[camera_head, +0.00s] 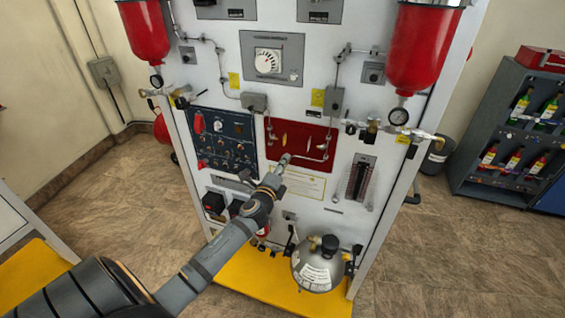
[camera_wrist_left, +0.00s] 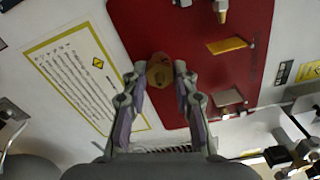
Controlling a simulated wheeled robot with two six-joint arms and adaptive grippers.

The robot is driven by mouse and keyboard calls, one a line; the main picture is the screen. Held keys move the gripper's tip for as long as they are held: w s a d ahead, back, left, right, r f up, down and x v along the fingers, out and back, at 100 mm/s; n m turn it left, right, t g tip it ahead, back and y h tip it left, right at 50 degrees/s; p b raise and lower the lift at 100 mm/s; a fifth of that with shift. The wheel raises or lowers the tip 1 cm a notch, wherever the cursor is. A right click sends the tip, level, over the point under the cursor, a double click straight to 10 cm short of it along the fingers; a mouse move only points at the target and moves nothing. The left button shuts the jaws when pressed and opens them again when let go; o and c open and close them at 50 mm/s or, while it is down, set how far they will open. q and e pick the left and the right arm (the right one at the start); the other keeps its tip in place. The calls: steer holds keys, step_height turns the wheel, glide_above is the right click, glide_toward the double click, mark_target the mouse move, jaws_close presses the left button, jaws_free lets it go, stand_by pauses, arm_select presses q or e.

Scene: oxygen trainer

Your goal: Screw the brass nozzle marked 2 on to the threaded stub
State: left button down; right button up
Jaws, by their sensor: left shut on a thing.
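My left gripper (camera_head: 284,160) reaches up to the lower edge of the red panel (camera_head: 302,128) on the white board. In the left wrist view my left gripper (camera_wrist_left: 160,72) is shut on a brass nozzle (camera_wrist_left: 160,76), held end-on between the fingertips in front of the red panel (camera_wrist_left: 135,30). No number is readable on it. A brass-tipped fitting (camera_wrist_left: 222,12) sticks out of the panel near the top of the wrist view. I cannot tell for sure which fitting is the threaded stub, nor whether the nozzle touches anything. My right gripper is not in view.
A thin metal pipe (camera_head: 327,146) runs at the panel's right side. A yellow-bordered notice (camera_wrist_left: 75,75) lies left of the panel in the wrist view. The blue control panel (camera_head: 222,140), red tanks (camera_head: 425,45) and grey cylinder (camera_head: 318,268) surround the work area.

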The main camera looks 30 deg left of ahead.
arm_select(q)
steer(key=shift+r+m+p, duration=0.15)
steer(key=shift+m+p, duration=0.2)
steer(key=shift+m, duration=0.25)
steer(key=shift+m+p, duration=0.35)
steer(key=shift+m, duration=0.75)
steer(key=shift+f, duration=0.2)
